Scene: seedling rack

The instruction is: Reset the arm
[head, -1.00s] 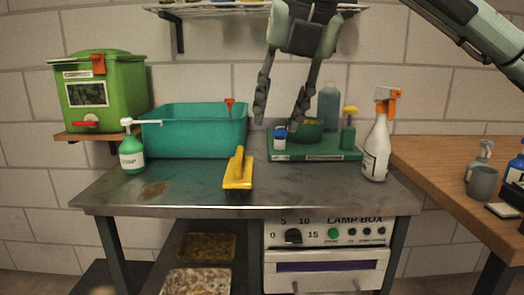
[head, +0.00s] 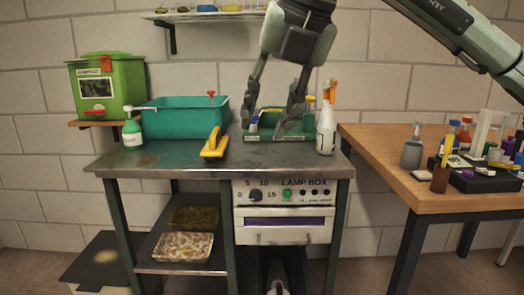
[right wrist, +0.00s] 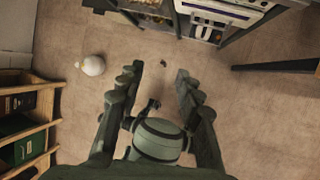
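My right gripper (head: 272,116) hangs down from the top of the head view, its two fingers spread apart with nothing between them. In the picture it overlaps the green tray (head: 262,138) at the back of the steel bench. In the right wrist view the gripper (right wrist: 160,74) is also open and empty, with bare floor (right wrist: 165,45) beyond its fingertips. My right arm (head: 465,45) comes in from the upper right. My left gripper does not show.
The bench (head: 180,158) carries a teal tub (head: 185,120), a yellow-handled tool (head: 214,143), a soap bottle (head: 132,133) and a spray bottle (head: 326,131). A lamp box (head: 285,208) sits below. A wooden table (head: 395,175) with bottles stands at right. The floor shows open space.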

